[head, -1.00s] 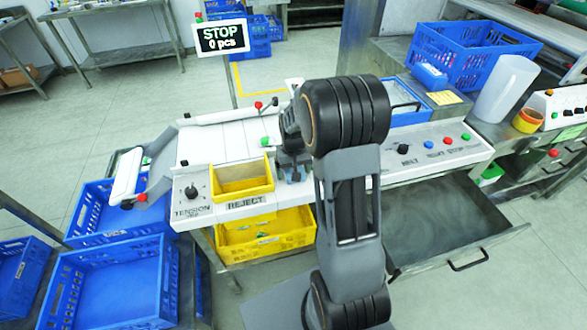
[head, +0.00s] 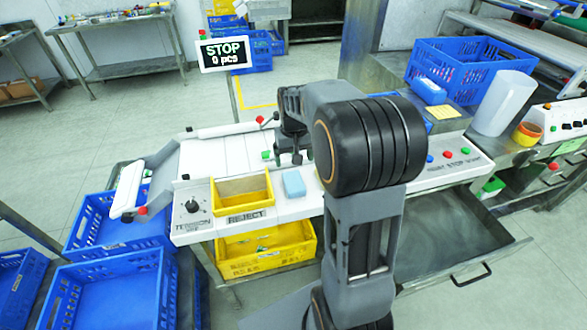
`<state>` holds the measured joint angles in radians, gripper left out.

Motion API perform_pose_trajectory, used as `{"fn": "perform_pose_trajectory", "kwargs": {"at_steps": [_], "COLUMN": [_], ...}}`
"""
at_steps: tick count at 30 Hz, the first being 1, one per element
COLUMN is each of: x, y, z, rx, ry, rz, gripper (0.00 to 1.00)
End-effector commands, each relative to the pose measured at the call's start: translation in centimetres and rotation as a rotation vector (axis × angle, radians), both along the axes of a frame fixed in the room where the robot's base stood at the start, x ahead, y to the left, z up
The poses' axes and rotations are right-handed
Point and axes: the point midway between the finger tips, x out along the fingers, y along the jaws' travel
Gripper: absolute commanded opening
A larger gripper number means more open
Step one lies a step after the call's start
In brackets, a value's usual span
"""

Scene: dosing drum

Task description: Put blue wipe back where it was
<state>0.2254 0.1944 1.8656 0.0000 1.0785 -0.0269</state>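The blue wipe (head: 294,184), a small light-blue block, lies on the white front panel of the machine, just right of the yellow reject bin (head: 242,190). My gripper (head: 289,160) is above and behind the wipe, over the near edge of the white belt (head: 230,150). Its two dark fingers look apart with nothing between them. It is clear of the wipe. My arm's large dark joint hides part of the panel to the right.
A green knob (head: 266,155) and a red knob (head: 262,119) stand by the belt. Panel buttons (head: 447,154) are right of my arm. An open metal drawer (head: 455,235) juts out below. Blue crates (head: 110,290) stand at left.

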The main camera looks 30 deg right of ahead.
Motion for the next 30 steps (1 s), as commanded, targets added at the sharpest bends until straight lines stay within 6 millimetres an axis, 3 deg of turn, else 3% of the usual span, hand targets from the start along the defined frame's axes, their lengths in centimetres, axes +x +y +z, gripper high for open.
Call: {"fn": "perform_pose_trajectory", "kwargs": {"at_steps": [5,9,15,18,24,30], "x": [-2.8,-7.1,-12.5,-14.3,-15.8,-15.8], "y": [2.5,5.4,8.3,9.0,9.5,9.5], "z": [2.6,4.1,4.3,3.9,3.5,3.4], "rx": [-0.012,-0.022,-0.027,-0.027,-0.026,-0.025], "ry": [-0.063,-0.144,-0.250,-0.284,-0.314,-0.315], "rz": [0.042,0.099,0.166,0.187,0.206,0.207], "gripper": [0.88,0.88,0.88,0.88,0.88,0.88]}}
